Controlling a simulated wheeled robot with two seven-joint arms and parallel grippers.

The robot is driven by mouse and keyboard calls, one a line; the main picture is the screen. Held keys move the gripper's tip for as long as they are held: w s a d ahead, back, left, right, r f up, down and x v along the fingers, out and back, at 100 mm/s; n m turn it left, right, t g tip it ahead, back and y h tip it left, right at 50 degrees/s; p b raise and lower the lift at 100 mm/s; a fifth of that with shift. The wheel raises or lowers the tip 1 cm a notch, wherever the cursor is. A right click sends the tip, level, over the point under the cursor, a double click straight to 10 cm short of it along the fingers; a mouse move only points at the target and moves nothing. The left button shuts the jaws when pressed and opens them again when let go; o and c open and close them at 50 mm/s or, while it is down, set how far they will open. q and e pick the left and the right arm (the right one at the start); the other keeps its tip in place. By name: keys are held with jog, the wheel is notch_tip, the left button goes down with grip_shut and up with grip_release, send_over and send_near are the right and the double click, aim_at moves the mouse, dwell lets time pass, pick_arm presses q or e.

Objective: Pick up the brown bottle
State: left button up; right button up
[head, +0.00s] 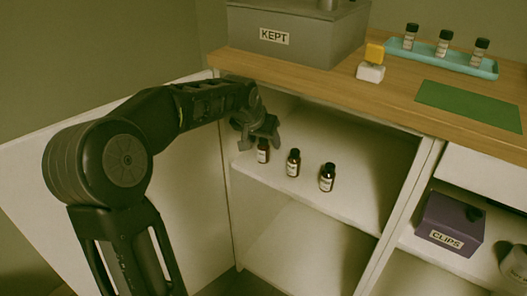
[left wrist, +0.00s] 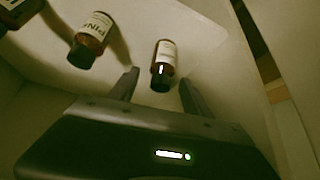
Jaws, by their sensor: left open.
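Three small brown bottles with dark caps and white labels stand in a row on the upper cabinet shelf: a left one (head: 263,151), a middle one (head: 294,163) and a right one (head: 327,177). My left gripper (head: 257,138) is open at the left bottle, partly covering its top. In the left wrist view one brown bottle (left wrist: 164,62) shows between the tips of the spread fingers, with no clear grip on it. A third is cut off at the upper left corner. My right gripper is not visible.
The wooden counter (head: 400,105) overhangs the shelf. It holds a grey KEPT box (head: 300,50), a yellow-and-white block (head: 372,65), a teal tray (head: 430,63) with three dark bottles, and a green mat (head: 470,105). A purple CLIPS box (head: 450,222) stands in the right compartment.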

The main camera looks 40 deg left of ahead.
pick_arm(q)
grip_shut()
dwell(0.7)
